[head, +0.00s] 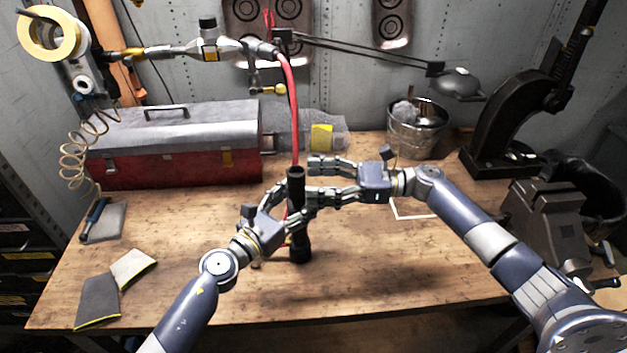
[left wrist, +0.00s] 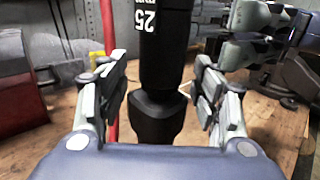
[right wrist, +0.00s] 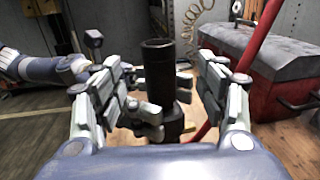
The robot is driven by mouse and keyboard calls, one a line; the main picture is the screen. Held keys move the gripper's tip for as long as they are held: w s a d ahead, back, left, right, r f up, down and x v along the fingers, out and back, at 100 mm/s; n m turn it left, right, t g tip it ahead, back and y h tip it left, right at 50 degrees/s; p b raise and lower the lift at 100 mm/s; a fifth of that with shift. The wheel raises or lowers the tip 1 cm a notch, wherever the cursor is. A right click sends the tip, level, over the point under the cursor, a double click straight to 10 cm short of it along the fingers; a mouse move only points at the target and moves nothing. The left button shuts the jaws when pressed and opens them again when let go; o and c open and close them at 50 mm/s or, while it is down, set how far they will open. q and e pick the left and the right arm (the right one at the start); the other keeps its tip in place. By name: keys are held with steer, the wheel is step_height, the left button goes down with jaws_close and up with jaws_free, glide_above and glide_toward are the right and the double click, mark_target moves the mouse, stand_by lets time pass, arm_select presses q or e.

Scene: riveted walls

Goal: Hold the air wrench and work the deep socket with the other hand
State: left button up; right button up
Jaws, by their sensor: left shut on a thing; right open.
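The air wrench (head: 300,246) is a dark upright tool above the bench, and my left gripper (head: 288,212) is shut on it. In the left wrist view its black body (left wrist: 155,115) stands between the fingers. The deep socket (head: 295,180) is a black open-topped tube pointing up from it, marked 25 mm in the left wrist view (left wrist: 165,45). My right gripper (head: 314,180) is open beside the socket. In the right wrist view the socket (right wrist: 159,70) stands between its spread fingers; I cannot tell whether they touch it.
A red hose (head: 293,100) hangs close behind the tool. A red toolbox (head: 180,165) stands at the back left, a metal bucket (head: 415,140) at the back right, and a black press (head: 500,130) and vise (head: 545,220) at the right. Cloths (head: 98,300) lie front left. The bench front is clear.

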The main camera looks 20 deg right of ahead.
stand_by(0.3)
arm_select(q)
steer(key=o, duration=1.6)
steer(key=v, duration=1.2)
steer(key=shift+d+f, duration=0.1)
